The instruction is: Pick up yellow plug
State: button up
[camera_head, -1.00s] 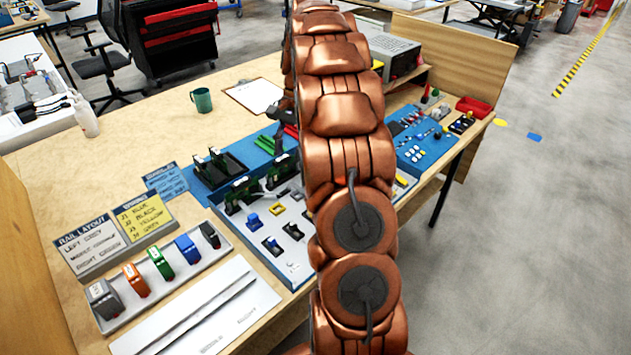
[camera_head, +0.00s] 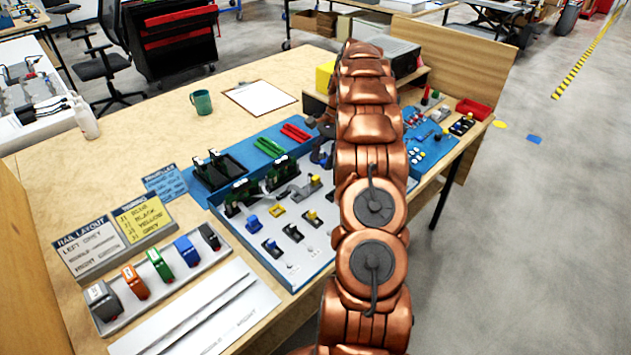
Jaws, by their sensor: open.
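One is a yellow piece (camera_head: 278,211) near the middle, and the other is a yellow-and-dark piece (camera_head: 312,215) further right, close to my arm. I cannot tell for sure which is the yellow plug. My gripper (camera_head: 322,152) shows only in part, as dark pieces beside my copper arm, behind and above the yellow parts in the picture. It is open and apart from both yellow parts. My arm hides the right side of the board.
Blue plugs (camera_head: 272,246) and a black plug (camera_head: 293,233) lie near the yellow parts. Black holders (camera_head: 240,195) and grey clamps (camera_head: 300,190) stand behind. A rail of coloured modules (camera_head: 160,264) is at front left. A green mug (camera_head: 202,102) and clipboard (camera_head: 259,96) stand further back.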

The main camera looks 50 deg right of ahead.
aim_at(316, 177)
jog(key=shift+p+x, duration=0.85)
jog(key=shift+x, duration=2)
jog(key=shift+w, duration=0.1)
jog(key=c, duration=0.9)
jog(key=shift+r, duration=0.1)
jog(key=shift+w+r+b, duration=0.1)
jog(key=shift+r+b, duration=0.6)
jog(key=shift+r, duration=0.95)
jog(key=s+a+b, duration=0.1)
jog(key=s+a, duration=0.1)
jog(key=s, duration=0.3)
jog(key=s+a+r+b, duration=0.1)
jog(key=s+a, duration=0.1)
jog(key=s, duration=0.2)
jog(key=s+a+b, duration=0.1)
jog(key=s+a, duration=0.2)
jog(key=s, duration=0.2)
jog(key=shift+s+a+r, duration=0.15)
jog(key=shift+s+r, duration=0.1)
jog(key=shift+s, duration=0.05)
jog(key=shift+o, duration=0.7)
grip_shut()
